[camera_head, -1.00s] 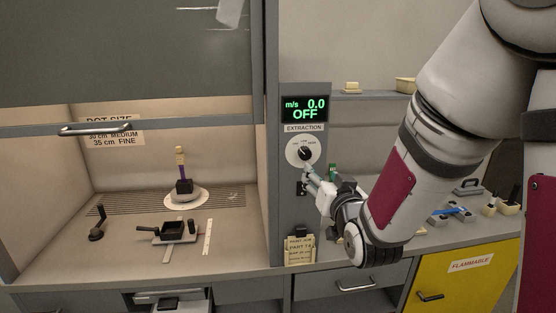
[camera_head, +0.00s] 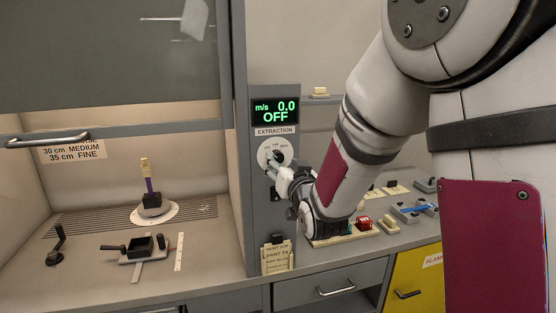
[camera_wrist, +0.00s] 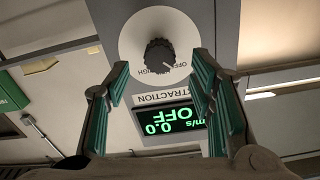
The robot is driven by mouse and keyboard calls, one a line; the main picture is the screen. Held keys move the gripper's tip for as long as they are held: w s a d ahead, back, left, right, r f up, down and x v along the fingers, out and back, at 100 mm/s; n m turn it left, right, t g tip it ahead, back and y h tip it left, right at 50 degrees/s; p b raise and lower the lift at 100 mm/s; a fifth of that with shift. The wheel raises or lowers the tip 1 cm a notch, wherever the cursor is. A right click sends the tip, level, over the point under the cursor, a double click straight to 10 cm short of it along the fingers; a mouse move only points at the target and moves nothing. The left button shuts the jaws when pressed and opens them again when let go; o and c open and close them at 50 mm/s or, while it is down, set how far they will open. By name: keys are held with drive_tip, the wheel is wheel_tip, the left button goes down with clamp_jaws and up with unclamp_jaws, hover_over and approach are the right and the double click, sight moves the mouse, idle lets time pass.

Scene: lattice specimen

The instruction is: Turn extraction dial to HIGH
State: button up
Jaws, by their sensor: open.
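The extraction dial (camera_head: 276,157) is a dark knob on a round white plate on the grey post of the fume hood. The display (camera_head: 275,111) above it reads "m/s 0.0 OFF". In the wrist view, which is upside down, the black knob (camera_wrist: 159,55) sits ahead of and between the green-lined fingers, with a visible gap on both sides. The display also shows there (camera_wrist: 166,123).
The hood's raised sash handle (camera_head: 48,139) is at the left. A clipped note card (camera_head: 277,257) hangs below the dial. Blue and red items stand on the right counter.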

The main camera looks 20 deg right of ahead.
sight(278, 158)
drive_tip(key=shift+w, duration=2.05)
drive_tip(key=c, duration=1.2)
